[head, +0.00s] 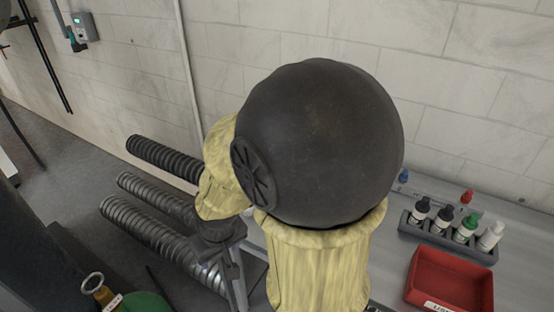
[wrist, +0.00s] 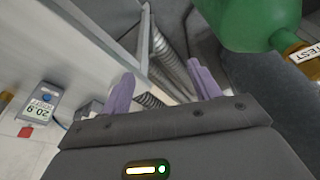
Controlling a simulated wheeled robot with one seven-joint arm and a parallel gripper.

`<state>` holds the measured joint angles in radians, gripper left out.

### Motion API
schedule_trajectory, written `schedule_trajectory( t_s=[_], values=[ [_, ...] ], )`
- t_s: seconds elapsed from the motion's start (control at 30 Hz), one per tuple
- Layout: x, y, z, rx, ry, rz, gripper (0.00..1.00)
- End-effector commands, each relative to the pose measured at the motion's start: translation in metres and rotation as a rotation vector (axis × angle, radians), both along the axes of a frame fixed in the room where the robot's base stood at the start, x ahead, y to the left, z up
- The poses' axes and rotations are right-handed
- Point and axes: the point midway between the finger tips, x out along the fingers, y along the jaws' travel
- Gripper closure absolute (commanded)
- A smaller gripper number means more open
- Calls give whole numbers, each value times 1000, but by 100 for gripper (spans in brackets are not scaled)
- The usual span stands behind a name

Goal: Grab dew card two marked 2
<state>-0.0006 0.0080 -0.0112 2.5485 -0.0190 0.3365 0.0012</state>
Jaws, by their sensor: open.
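I cannot make out a dew card marked 2 in either view. My gripper (wrist: 160,78) shows in the wrist view, with its two purple fingers spread apart and nothing between them. Behind the fingers are metal frame bars and ribbed hoses.
A red tray (head: 412,287) and a rack of several bottles (head: 410,229) stand on the grey bench (head: 520,221) at right. Ribbed hoses (head: 150,240) lie at left. A green cylinder (wrist: 262,22) and a meter reading 20.9 (wrist: 41,104) flank the wrist view.

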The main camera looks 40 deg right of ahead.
Motion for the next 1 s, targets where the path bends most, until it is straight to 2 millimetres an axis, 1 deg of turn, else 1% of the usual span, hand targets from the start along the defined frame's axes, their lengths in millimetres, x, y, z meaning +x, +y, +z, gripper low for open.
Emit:
schedule_trajectory(
  t_s=[0.07,0.17,0.2,0.27,0.3,0.37,0.4,0.47,0.5,0.6,0.7,0.8,0.9,1.0],
  values=[
    [18,-10,3,-25,-34,11,38],
    [57,-36,10,-89,-115,42,38],
    [77,-52,14,-126,-156,58,38],
    [109,-79,21,-193,-224,91,38],
    [130,-98,27,-243,-268,119,38],
    [160,-127,37,-321,-331,171,38],
    [179,-145,44,-373,-366,210,38],
    [203,-171,53,-452,-412,281,38],
    [219,-187,60,-504,-438,332,38],
    [251,-220,74,-626,-477,487,38],
    [277,-245,84,-731,-481,671,38],
    [294,-265,88,-812,-442,877,38],
    [304,-280,85,-856,-359,1099,38],
    [305,-293,79,-862,-230,1326,38]
  ],
)
